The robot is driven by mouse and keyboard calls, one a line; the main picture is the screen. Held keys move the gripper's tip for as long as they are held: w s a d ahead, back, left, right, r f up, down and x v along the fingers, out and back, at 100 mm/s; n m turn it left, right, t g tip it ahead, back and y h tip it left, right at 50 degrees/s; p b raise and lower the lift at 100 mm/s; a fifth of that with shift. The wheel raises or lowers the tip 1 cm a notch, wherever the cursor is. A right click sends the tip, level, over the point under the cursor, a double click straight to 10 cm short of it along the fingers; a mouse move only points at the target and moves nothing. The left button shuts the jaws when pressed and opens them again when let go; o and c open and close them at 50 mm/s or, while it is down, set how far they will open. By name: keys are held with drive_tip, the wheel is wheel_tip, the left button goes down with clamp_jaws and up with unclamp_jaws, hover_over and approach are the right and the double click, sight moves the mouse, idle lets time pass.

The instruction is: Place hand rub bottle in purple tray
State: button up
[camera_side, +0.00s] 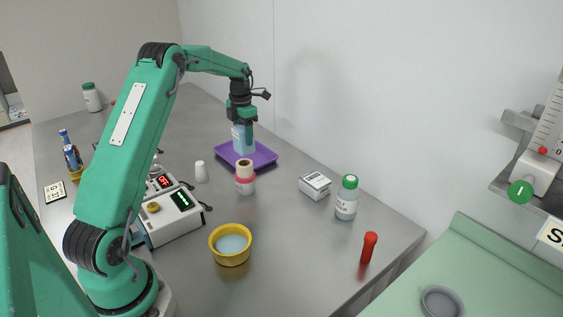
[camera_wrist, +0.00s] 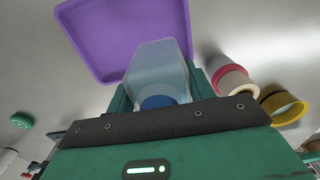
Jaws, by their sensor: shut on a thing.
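The hand rub bottle (camera_side: 241,139), clear pale blue, is upright in my gripper (camera_side: 242,118), which is shut on it from above. The purple tray (camera_side: 264,156) lies on the grey table, and the bottle's lower end shows over its left part. I cannot tell whether the bottle touches the tray floor. In the wrist view the bottle (camera_wrist: 158,68) shows between the green fingers, with its blue cap partly hidden by my gripper. The tray (camera_wrist: 100,35) is behind it there and looks otherwise empty.
A pink-and-tan roll stack (camera_side: 245,184) stands close in front of the tray. Nearby are a white box (camera_side: 315,185), a green-capped bottle (camera_side: 346,199), a yellow bowl (camera_side: 230,247), a red-topped tube (camera_side: 368,246) and a device with a green display (camera_side: 174,219). The wall runs behind the tray.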

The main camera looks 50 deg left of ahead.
drive_tip(key=shift+a+f, duration=0.25)
drive_tip(key=shift+a, duration=0.2)
drive_tip(key=shift+a+f, duration=0.2)
drive_tip(key=shift+a, duration=0.25)
drive_tip(key=shift+f, duration=2.05)
drive_tip(key=shift+f, duration=0.15)
drive_tip(key=o, duration=1.2)
drive_tip(key=shift+o, duration=0.2)
wheel_tip(320, 180, up, 12)
drive_tip(key=shift+r, duration=0.15)
